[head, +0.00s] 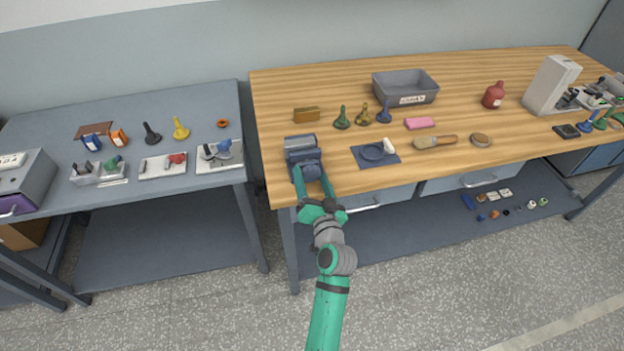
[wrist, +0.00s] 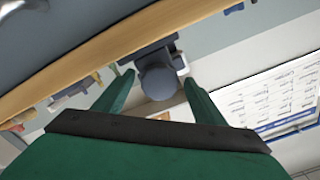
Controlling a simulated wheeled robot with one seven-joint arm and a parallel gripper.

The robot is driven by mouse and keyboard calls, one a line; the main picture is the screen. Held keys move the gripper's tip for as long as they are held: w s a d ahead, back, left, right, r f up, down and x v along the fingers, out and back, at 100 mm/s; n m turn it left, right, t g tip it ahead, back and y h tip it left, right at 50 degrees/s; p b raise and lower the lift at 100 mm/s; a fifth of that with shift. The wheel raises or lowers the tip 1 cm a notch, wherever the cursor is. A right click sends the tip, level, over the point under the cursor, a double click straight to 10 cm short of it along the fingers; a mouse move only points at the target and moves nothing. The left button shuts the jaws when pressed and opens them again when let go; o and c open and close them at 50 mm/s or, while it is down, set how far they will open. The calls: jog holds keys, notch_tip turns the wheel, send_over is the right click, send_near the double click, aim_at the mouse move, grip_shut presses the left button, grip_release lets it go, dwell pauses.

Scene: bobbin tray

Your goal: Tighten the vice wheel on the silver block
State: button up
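The blue-grey vice (head: 296,158) stands at the left front corner of the wooden bench. A silver block (head: 300,142) shows at its back, between the jaws as far as I can tell. The round vice wheel (head: 312,169) faces the front edge; it also shows in the wrist view (wrist: 158,84). My gripper (head: 312,177) is open. In the wrist view its green fingers (wrist: 160,92) point at the wheel, one on each side, with visible gaps. The block cannot be made out in the wrist view.
A blue mat (head: 391,160) with a dish lies right of the vice. A brown block (head: 306,115) and several small stands are behind it. A grey bin (head: 405,97) sits further back. A drawer handle (head: 363,208) is below the bench edge. A grey table (head: 215,105) stands left.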

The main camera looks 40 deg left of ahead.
jog(key=v, duration=1.1)
jog(key=shift+w, duration=0.1)
jog(key=w+a+n, duration=0.3)
jog(key=a, duration=0.1)
jog(key=w+a+n, duration=0.4)
dwell(1.0)
jog(key=shift+c, duration=0.5)
jog(key=c, duration=1)
